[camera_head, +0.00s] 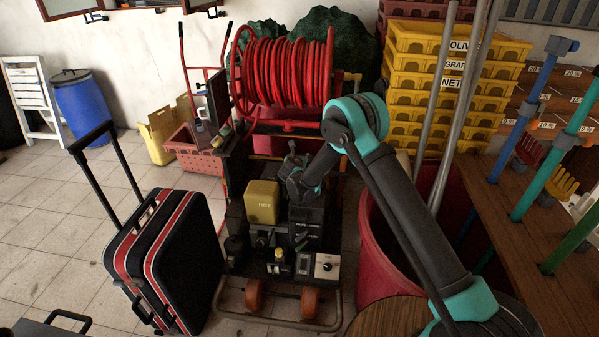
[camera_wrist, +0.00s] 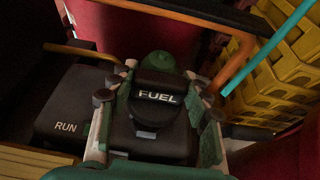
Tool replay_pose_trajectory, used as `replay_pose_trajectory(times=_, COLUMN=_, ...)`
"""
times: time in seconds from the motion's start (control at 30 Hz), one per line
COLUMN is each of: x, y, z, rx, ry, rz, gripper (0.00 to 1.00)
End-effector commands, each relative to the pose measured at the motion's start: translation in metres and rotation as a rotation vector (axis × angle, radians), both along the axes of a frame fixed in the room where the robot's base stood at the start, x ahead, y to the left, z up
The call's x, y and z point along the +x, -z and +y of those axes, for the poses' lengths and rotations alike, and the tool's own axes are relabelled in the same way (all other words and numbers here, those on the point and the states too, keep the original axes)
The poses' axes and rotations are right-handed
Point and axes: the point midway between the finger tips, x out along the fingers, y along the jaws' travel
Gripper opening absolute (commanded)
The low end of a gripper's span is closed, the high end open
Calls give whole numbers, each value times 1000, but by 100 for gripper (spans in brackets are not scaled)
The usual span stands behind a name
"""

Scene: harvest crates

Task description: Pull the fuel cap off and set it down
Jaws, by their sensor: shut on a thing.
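The fuel cap (camera_wrist: 157,97) is black with a white FUEL label and shows in the middle of the wrist view. My gripper (camera_wrist: 158,88) has one finger on each side of the cap and is shut on it. The cap is over a black block of the machine; I cannot tell whether it is seated or lifted. In the head view, my gripper (camera_head: 298,188) is above the machine (camera_head: 305,225), behind the yellow HOT box, and the cap is hidden there.
A black RUN box (camera_wrist: 72,108) is left of the cap. The yellow HOT box (camera_head: 262,202) stands close by my gripper. A red hose reel (camera_head: 285,75) rises behind, a red bin (camera_head: 385,255) stands right, and a suitcase (camera_head: 165,260) stands left.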

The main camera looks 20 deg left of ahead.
Motion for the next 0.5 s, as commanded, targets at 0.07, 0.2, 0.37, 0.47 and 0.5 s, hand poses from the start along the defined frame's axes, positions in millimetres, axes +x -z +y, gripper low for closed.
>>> replay_pose_trajectory(times=0.07, x=0, y=-3, z=0, rx=0, ry=0, rz=0, gripper=0)
replay_pose_trajectory(times=0.2, x=0, y=-8, z=0, rx=0, ry=0, rz=0, gripper=0)
replay_pose_trajectory(times=0.37, x=0, y=-14, z=0, rx=0, ry=0, rz=0, gripper=0)
replay_pose_trajectory(times=0.47, x=0, y=-18, z=0, rx=0, ry=0, rz=0, gripper=0)
replay_pose_trajectory(times=0.5, x=0, y=-19, z=0, rx=0, ry=0, rz=0, gripper=0)
